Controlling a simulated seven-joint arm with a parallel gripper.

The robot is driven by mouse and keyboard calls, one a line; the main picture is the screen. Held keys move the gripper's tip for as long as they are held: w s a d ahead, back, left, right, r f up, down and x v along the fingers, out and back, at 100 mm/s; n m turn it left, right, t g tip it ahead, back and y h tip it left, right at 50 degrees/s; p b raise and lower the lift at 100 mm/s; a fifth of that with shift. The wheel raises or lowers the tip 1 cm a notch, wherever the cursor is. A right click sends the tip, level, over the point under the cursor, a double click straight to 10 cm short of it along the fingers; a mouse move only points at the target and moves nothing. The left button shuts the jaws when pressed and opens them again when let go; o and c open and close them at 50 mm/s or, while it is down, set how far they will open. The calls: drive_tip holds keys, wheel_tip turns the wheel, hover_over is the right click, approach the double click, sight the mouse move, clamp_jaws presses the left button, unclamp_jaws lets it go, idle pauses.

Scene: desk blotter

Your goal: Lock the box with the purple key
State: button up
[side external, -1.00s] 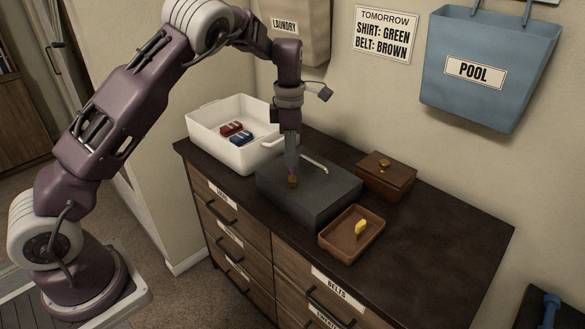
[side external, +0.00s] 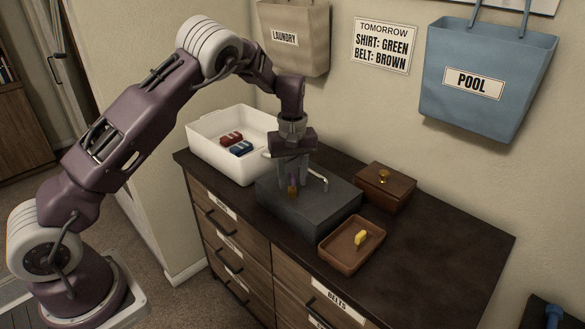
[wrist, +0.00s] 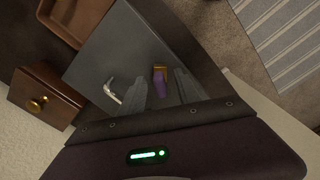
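The dark grey box (side external: 325,205) sits on the dresser top, with its lid down and a pale metal handle (side external: 319,180) on it. The purple key (side external: 292,188) stands at a brass fitting on the box top. In the wrist view the purple key (wrist: 161,84) and the brass fitting (wrist: 160,69) show between my two fingers. My gripper (side external: 294,189) is over the box top, pointing down, its fingers apart on either side of the key. I see a gap between each finger and the key. How deep the key sits is hidden.
A brown tray (side external: 340,266) with a yellow piece (side external: 361,237) lies in front of the box. A wooden box (side external: 397,191) with a brass knob stands behind it. A white bin (side external: 205,150) holds red and blue items. The dresser's right side is clear.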

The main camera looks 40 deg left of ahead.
sight(292, 174)
drive_tip(key=shift+c, duration=0.2)
clamp_jaws()
drive_tip(key=shift+n, duration=2.5)
drive_tip(key=n, duration=0.5)
unclamp_jaws()
wheel_tip(292, 174, up, 7)
drive_tip(key=shift+r, duration=0.1)
